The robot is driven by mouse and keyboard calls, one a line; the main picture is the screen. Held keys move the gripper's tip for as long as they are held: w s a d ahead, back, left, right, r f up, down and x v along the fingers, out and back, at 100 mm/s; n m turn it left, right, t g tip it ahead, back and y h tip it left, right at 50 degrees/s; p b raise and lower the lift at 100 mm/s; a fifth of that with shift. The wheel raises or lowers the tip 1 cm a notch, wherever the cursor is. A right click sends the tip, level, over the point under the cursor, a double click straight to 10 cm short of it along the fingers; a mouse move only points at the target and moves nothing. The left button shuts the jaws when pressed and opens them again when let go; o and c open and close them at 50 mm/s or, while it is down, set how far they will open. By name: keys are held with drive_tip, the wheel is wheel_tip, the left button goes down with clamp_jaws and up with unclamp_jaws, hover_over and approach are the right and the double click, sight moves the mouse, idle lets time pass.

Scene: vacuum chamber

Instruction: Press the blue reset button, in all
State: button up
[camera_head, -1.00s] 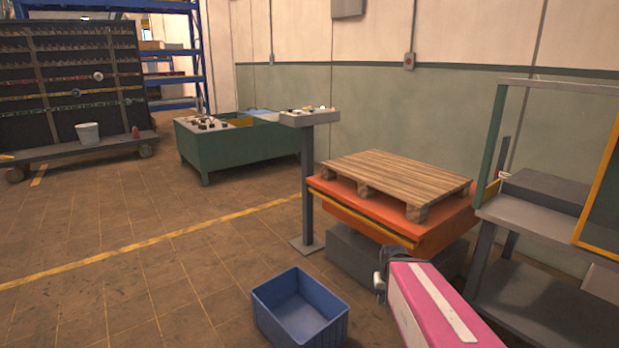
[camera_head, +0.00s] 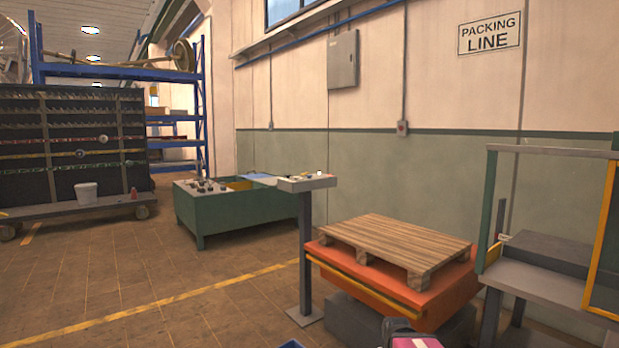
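A grey control panel (camera_head: 288,186) stands on a dark post in the middle of the view, left of the lift table. Several small knobs or buttons show on its sloped top, some pale and one reddish. They are too small for me to tell which one is the blue reset button. Nothing touches the panel.
An orange lift table (camera_head: 440,295) carries a wooden pallet (camera_head: 395,243) right of the post. A green tank (camera_head: 235,220) stands behind it. A grey bench (camera_head: 540,285) is at right. A pink object (camera_head: 415,342) shows at the bottom edge.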

clamp_jaws()
idle(1.5)
